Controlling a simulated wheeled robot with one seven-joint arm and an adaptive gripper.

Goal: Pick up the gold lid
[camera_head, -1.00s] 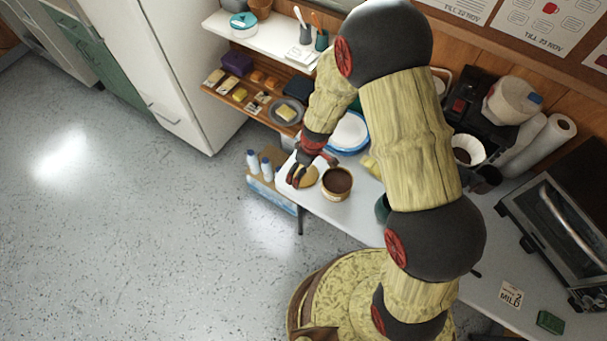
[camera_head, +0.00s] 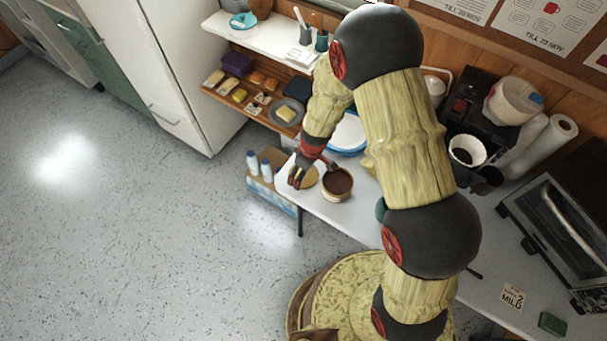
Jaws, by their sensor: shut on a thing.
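The gold lid (camera_head: 309,178) is a small flat round disc at the left end of the white table, just left of a gold tin with dark brown contents (camera_head: 337,184). My gripper (camera_head: 297,181) reaches down at the lid's left edge, and its fingers are shut on the lid. The fingers cover part of the lid. I cannot tell whether the lid still touches the table.
A blue-rimmed white plate (camera_head: 349,134) lies behind the tin, partly behind my arm. A box of bottles (camera_head: 270,176) stands beside the table's left end. Shelves (camera_head: 262,102) with food, a coffee maker (camera_head: 463,105) and an oven (camera_head: 565,225) stand around. The floor at left is clear.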

